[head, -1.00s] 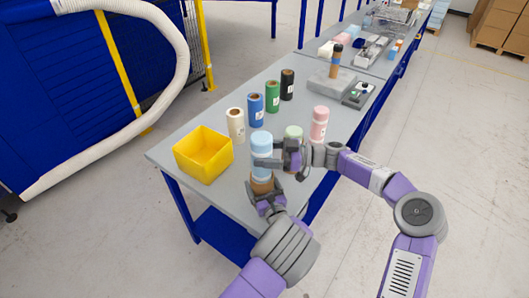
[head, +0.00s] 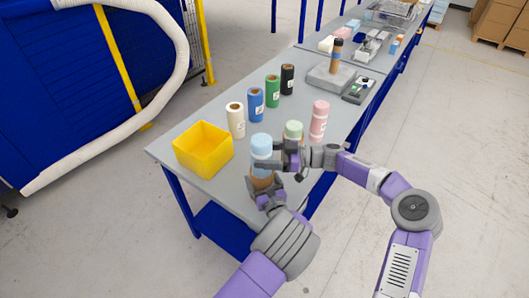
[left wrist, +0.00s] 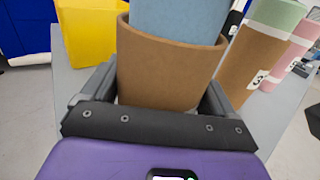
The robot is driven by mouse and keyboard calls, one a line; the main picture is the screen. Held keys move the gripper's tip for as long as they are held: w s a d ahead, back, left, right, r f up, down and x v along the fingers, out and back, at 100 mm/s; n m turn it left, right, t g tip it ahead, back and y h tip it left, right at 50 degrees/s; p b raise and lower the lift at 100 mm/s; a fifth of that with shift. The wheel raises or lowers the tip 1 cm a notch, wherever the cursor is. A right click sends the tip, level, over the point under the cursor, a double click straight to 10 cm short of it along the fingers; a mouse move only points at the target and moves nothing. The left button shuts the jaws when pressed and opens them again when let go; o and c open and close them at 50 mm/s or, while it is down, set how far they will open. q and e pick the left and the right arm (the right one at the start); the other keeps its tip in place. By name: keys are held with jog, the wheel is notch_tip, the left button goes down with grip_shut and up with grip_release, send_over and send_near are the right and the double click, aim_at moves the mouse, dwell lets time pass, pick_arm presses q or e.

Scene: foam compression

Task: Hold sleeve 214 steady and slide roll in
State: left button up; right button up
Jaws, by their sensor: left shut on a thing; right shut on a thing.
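A brown cardboard sleeve (head: 262,181) stands upright near the front of the table, partly hidden by my grippers. My left gripper (head: 268,196) is shut around its sides; the sleeve's open rim shows between the fingers (left wrist: 150,100) in the left wrist view. A light-blue foam roll (head: 261,145) stands upright above the sleeve. In the left wrist view the roll (left wrist: 178,20) sits partly inside the rim. My right gripper (head: 276,160) is shut on the blue roll from the right. No number shows on this sleeve.
A yellow bin (head: 203,148) stands left of the sleeve. A brown sleeve with a green roll (head: 294,129) stands close behind my right gripper, and a pink roll (head: 319,120) beyond. White, blue, green and black rolls line the table's left side.

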jog(key=shift+f, duration=0.6)
jog(key=shift+f, duration=1.6)
jog(key=shift+f, duration=0.45)
jog(key=shift+f, duration=0.15)
jog(key=o, duration=1.1)
jog(key=shift+f, duration=0.1)
jog(key=d+r, duration=0.3)
jog(key=d, duration=0.4)
jog(key=shift+s, duration=0.2)
